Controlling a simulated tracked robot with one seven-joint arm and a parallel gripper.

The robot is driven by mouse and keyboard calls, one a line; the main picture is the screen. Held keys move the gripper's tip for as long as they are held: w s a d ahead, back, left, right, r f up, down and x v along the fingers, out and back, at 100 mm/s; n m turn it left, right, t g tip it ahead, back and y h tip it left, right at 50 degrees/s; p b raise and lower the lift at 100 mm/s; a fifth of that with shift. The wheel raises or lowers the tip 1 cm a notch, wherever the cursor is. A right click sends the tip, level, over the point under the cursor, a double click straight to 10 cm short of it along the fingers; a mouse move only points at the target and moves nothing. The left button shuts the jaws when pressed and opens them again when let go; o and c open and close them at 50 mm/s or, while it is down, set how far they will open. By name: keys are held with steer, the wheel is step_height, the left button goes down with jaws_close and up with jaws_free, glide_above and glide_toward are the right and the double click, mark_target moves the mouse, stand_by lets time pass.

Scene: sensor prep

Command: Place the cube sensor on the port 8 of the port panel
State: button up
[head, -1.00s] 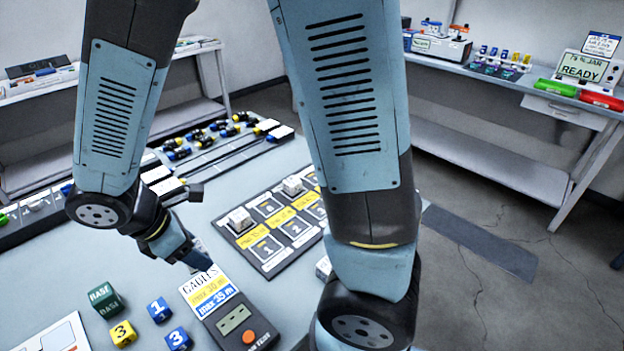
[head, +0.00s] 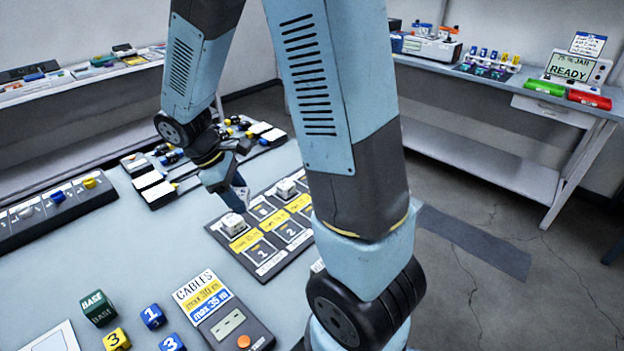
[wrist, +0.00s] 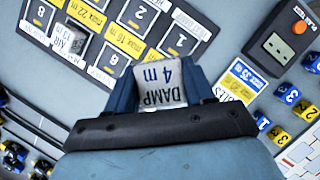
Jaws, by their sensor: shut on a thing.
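My gripper (wrist: 162,88) is shut on a white cube sensor (wrist: 160,80) marked "DAMP 4 m". In the head view my gripper (head: 241,192) is above the left part of the port panel (head: 262,268); the held cube is not clear there. The panel has numbered ports and yellow labels. Port 8 (wrist: 40,14) shows empty at the upper left of the wrist view. Beside it, a cube marked "AIR 13 m" (wrist: 70,38) occupies a port; it also shows in the head view (head: 286,188).
A cable tester (head: 232,326) with a label card stands in front of the panel. Several coloured number cubes (head: 152,316) lie to its left. My upper arm hides part of the panel's right side.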

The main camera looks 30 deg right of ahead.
steer(key=w+d+m+g+y, duration=0.2)
steer(key=d+m, duration=0.7)
steer(key=d, duration=1.4)
steer(key=shift+y, duration=0.3)
steer(key=w+d+f, duration=0.1)
steer(key=w+f, duration=0.2)
steer(key=w, duration=0.1)
steer(key=w+d+f, duration=0.2)
steer(key=w+f, duration=0.1)
steer(key=w+d+f, duration=0.1)
steer(key=w+f, duration=0.1)
steer(key=w, duration=0.2)
steer(key=shift+w+d+f, duration=0.15)
steer(key=shift+w+f, duration=0.15)
steer(key=shift+f, duration=0.1)
steer(key=shift+w+f, duration=0.25)
steer(key=shift+f, duration=0.1)
steer(key=shift+d+f, duration=0.1)
steer(key=shift+f, duration=1.45)
steer(key=shift+f, duration=0.3)
